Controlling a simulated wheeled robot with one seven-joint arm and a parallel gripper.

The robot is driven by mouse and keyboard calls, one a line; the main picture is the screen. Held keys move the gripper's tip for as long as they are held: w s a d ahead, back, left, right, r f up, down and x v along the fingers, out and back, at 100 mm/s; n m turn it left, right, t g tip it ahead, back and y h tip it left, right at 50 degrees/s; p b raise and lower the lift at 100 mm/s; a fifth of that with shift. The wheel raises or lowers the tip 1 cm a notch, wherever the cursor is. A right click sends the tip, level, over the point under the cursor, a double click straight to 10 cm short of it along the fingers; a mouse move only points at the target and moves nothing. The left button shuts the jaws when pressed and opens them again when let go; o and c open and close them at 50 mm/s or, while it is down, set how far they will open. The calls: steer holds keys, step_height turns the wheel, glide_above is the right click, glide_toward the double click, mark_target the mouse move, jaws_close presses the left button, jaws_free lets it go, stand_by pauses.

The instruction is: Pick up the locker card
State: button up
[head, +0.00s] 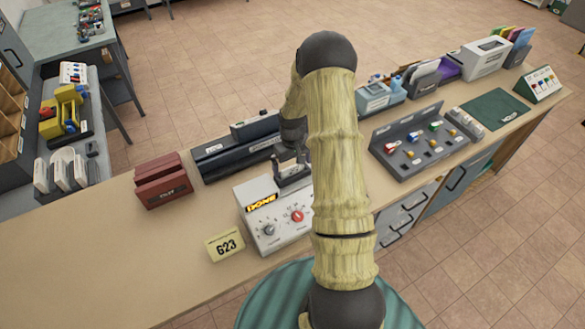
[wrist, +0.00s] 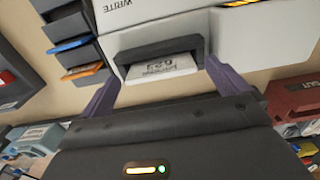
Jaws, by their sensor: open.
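The locker card (wrist: 162,68) is a white card with dark print and a barcode-like patch, seen in the wrist view. It sticks out of a dark slot (wrist: 155,50) in the white card machine (wrist: 170,30). My gripper (wrist: 161,74) is open, with one purple finger on each side of the slot and the card between them, not gripped. In the head view my gripper (head: 292,174) is at the far side of the machine (head: 275,220), whose display reads DONE. The card is hidden there.
A yellow G23 sign (head: 226,245) stands at the machine's front left. A red box (head: 162,180) and a dark long holder (head: 238,150) stand behind it to the left. A grey key tray (head: 420,142) is to the right. The counter's left end (head: 80,255) is clear.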

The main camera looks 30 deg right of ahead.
steer(key=shift+f, duration=0.75)
steer(key=c, duration=1)
steer(key=shift+r, duration=0.1)
step_height(320, 180, up, 10)
steer(key=b, duration=0.3)
steer(key=shift+b, duration=0.4)
